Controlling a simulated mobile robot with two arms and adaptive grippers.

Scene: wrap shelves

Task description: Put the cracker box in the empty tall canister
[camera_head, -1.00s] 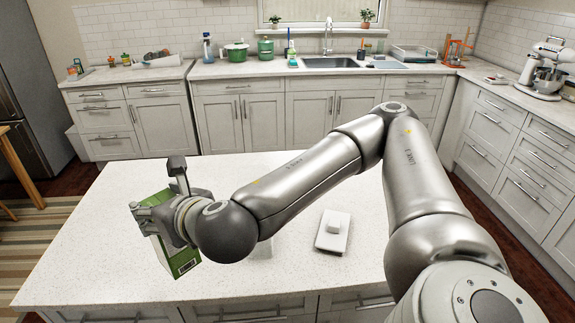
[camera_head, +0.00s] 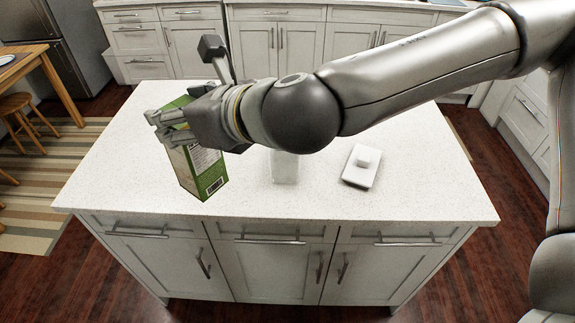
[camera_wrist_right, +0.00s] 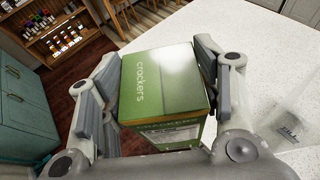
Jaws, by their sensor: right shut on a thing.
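The cracker box (camera_head: 205,172) is green and white, with "crackers" lettering in the right wrist view (camera_wrist_right: 160,85). My right gripper (camera_head: 172,118) is shut on it near its upper part, with a finger on each side. The box is tilted over the left part of the island; I cannot tell whether its lower end touches the top. A clear canister (camera_head: 285,167) stands on the island to the right of the box, its upper part hidden behind my arm. It also shows at the right of the wrist view (camera_wrist_right: 288,122). My left gripper is not in view.
The white island top (camera_head: 420,180) is otherwise clear, with its front edge above drawers and doors. A wooden stool (camera_head: 28,117) and table stand at the left. Counters with cabinets run along the back.

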